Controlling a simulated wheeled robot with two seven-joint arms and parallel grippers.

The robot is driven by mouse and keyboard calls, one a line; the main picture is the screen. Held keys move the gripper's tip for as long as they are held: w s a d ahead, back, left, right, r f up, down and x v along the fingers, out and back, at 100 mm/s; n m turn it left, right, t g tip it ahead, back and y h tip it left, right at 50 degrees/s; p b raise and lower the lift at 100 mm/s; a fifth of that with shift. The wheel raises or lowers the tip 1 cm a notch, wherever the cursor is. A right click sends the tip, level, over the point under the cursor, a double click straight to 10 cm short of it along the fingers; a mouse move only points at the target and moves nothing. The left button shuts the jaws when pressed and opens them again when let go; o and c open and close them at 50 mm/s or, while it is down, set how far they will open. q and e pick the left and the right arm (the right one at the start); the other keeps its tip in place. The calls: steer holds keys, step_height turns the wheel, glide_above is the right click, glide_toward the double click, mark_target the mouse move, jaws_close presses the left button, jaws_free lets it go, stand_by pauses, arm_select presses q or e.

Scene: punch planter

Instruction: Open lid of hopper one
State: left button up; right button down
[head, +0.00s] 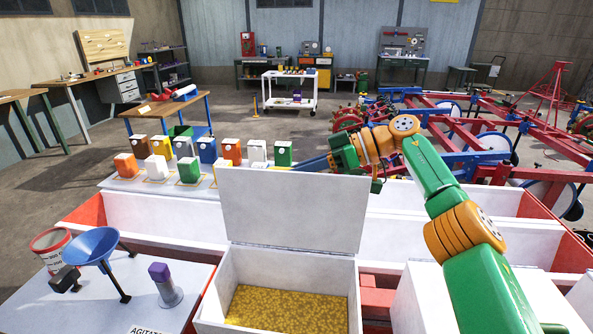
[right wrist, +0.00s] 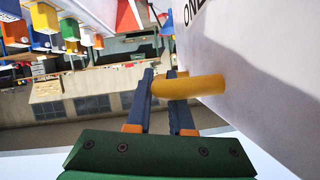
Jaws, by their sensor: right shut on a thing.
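The white lid (head: 290,212) of hopper one stands close to upright on the far side of the white hopper box (head: 290,268). The open hopper shows yellow grain (head: 288,308) inside. In the right wrist view, the lid face (right wrist: 265,70) carries the letters "ONE" and a yellow handle (right wrist: 205,86). My right gripper (right wrist: 163,78) is shut on this handle, one finger on each side. In the head view, my right gripper (head: 318,163) reaches behind the lid's top edge, and the handle is hidden. My left gripper is not in view.
A white box with a closed top (head: 410,300) stands right of the hopper under my right arm. A table at left holds a blue funnel (head: 92,245), a bucket (head: 50,242) and a purple-topped part (head: 160,275). Several coloured containers (head: 188,170) stand behind the planter.

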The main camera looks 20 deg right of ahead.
steer(key=shift+f, duration=0.3)
steer(key=c, duration=1)
jaws_free()
steer(key=shift+o, duration=1)
steer(key=shift+w, duration=0.15)
steer(key=shift+d+r, duration=0.1)
steer(key=p+v, duration=0.4)
steer(key=v, duration=0.3)
